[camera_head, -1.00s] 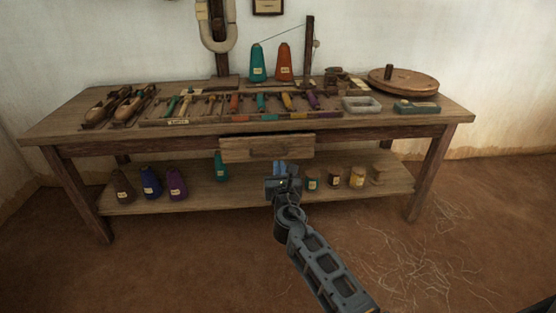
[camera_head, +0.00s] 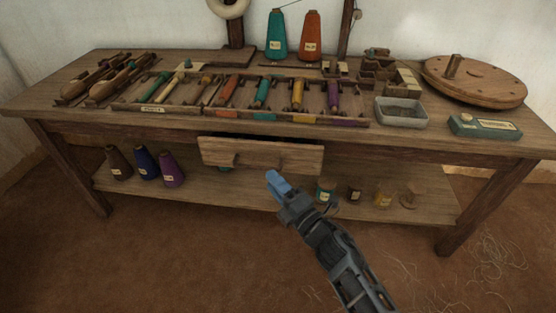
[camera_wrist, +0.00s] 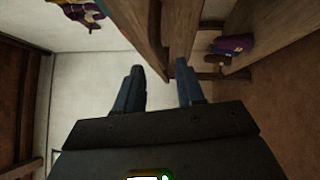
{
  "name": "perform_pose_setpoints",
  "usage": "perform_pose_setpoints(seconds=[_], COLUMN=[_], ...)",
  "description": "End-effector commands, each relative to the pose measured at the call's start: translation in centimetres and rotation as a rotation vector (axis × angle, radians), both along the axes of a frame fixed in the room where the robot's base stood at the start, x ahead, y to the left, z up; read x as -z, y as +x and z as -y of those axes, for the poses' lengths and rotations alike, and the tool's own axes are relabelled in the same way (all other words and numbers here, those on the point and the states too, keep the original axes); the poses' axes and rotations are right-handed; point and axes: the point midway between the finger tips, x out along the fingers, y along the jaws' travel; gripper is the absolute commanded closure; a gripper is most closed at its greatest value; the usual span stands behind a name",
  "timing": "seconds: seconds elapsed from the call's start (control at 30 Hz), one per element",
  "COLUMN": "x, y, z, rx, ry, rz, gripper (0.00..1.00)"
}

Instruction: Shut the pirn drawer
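The pirn drawer (camera_head: 300,158) stands partly open under the front edge of the wooden table (camera_head: 70,122). My gripper (camera_head: 277,182), with blue fingertips, is in front of and just below the drawer front in the head view. In the wrist view my gripper (camera_wrist: 160,68) has its two fingers apart with nothing held between them. Wooden boards (camera_wrist: 145,30) lie ahead of the fingers in this turned view; I cannot tell which is the drawer front. Contact with the drawer is not visible.
The table carries a compartment tray of pirns (camera_head: 175,108), a grey bin (camera_head: 401,113) and a round wooden disc (camera_head: 490,82). The lower shelf (camera_head: 250,190) holds thread cones (camera_head: 146,163) and small jars (camera_head: 383,195). The floor in front is mostly clear.

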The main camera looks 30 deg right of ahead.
Motion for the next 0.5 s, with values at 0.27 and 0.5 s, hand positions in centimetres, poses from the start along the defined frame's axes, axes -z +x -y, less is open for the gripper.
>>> perform_pose_setpoints(seconds=[0.27,0.5], x=[-0.4,-0.7], y=[4.3,6.3], z=[-0.6,-1.0], rx=[0.001,0.002], ry=[-0.005,-0.005], rz=[0.001,-0.002], gripper=[0.62,0.62])
